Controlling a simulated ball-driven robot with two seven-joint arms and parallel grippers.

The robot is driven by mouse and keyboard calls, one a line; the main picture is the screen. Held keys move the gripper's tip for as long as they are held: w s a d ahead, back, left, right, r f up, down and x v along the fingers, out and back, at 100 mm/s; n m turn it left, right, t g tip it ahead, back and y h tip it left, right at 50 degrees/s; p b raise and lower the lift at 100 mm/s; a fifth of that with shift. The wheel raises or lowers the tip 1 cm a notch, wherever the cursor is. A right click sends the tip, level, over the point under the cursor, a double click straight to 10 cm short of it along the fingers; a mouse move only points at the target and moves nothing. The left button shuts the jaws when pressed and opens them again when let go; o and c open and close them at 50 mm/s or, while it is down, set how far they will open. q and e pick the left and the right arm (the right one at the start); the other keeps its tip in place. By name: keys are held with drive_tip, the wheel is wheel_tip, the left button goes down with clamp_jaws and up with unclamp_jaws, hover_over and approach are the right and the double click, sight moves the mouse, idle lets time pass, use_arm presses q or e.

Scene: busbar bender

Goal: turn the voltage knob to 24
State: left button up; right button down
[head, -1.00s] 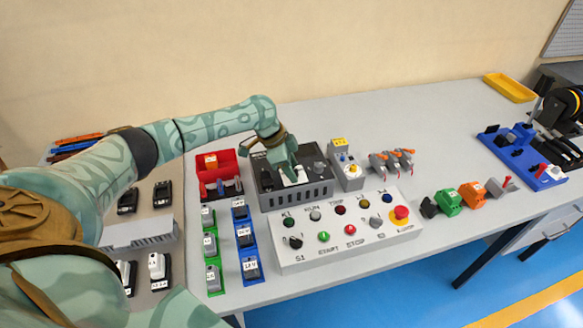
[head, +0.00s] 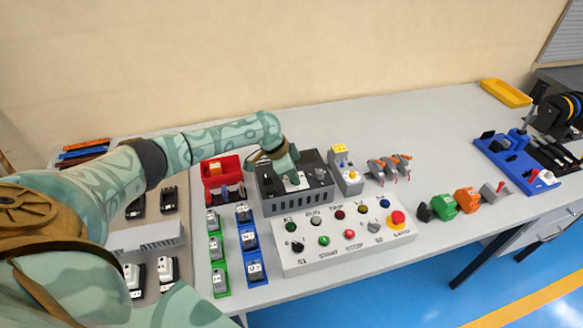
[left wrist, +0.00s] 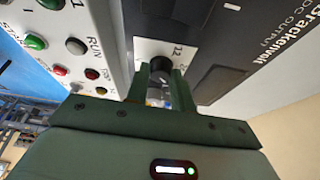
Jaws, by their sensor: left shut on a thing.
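The voltage knob (left wrist: 160,68) is a black round knob on the white panel of the dark power supply (head: 318,178). In the left wrist view the marking 12 shows beside the knob; the marking 24 cannot be made out. My left gripper (left wrist: 157,88) is shut on the knob, with one green finger on each side of it. In the head view my left gripper (head: 291,178) reaches down onto the top of the power supply and hides the knob. My right gripper is not in view.
A grey control box (head: 300,262) with several coloured buttons stands in front of the power supply. A red bin (head: 221,168) is to its left. A grey unit (head: 345,175) with a yellow label is close on its right. The table behind is clear.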

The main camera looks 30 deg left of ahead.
use_arm(q)
drive_tip(key=n+p, duration=0.2)
drive_tip(key=p, duration=0.1)
drive_tip(key=n+y+p, duration=0.1)
drive_tip(key=n+p, duration=0.1)
drive_tip(key=p, duration=0.1)
drive_tip(key=n+t+y+p, duration=0.1)
drive_tip(key=n+p, duration=0.1)
drive_tip(key=shift+s+d+r+p, duration=0.1)
drive_tip(key=shift+d+r+p, duration=0.1)
drive_tip(key=shift+r+p, duration=0.2)
drive_tip(key=shift+f+n+y+p, duration=0.2)
drive_tip(key=shift+n+y+p, duration=0.1)
drive_tip(key=shift+n+p, duration=0.55)
drive_tip(key=shift+f+n+y+p, duration=0.15)
drive_tip(key=shift+n+y+p, duration=0.15)
drive_tip(key=shift+n+p, duration=0.5)
drive_tip(key=shift+n, duration=0.25)
drive_tip(key=o, duration=1)
drive_tip(key=shift+r, duration=0.1)
